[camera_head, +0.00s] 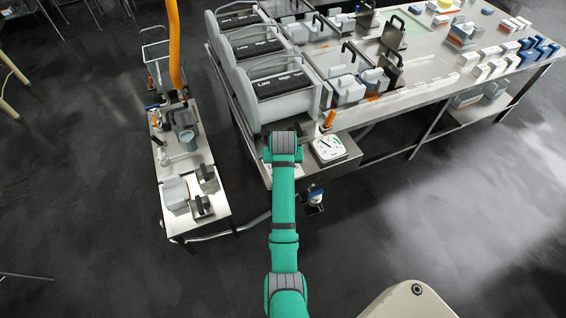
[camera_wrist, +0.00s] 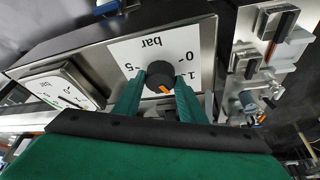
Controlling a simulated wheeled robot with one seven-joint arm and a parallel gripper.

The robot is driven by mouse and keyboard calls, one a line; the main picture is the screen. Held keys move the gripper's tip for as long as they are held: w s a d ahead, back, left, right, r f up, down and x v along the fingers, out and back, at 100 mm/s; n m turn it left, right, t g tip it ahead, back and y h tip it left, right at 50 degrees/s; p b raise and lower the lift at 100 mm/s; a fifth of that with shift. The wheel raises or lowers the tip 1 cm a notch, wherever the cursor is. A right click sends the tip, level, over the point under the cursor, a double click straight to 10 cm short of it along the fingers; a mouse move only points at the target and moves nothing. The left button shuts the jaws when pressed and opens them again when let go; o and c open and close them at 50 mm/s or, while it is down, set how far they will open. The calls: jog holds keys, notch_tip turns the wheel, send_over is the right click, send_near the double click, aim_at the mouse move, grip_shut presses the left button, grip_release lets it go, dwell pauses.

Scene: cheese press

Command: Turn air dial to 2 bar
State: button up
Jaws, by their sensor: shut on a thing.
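The air dial (camera_wrist: 160,77) is a round black knob with an orange pointer mark on a white scale plate (camera_wrist: 124,54), seen upside down in the wrist view. The plate reads "bar", with 0, 5 and a partly hidden number around the knob. In the head view my green arm reaches the table's front left corner and hides the dial.
A white pressure gauge (camera_wrist: 60,90) marked "bar" sits beside the dial; it also shows in the head view (camera_head: 328,149). Grey press units (camera_head: 262,80) stand behind. A small side table (camera_head: 183,165) with metal parts is at the left.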

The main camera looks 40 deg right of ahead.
jog(key=o, duration=1)
jog(key=shift+o, duration=0.2)
jog(key=v, duration=1)
jog(key=shift+r, duration=0.4)
jog(key=shift+s, duration=0.1)
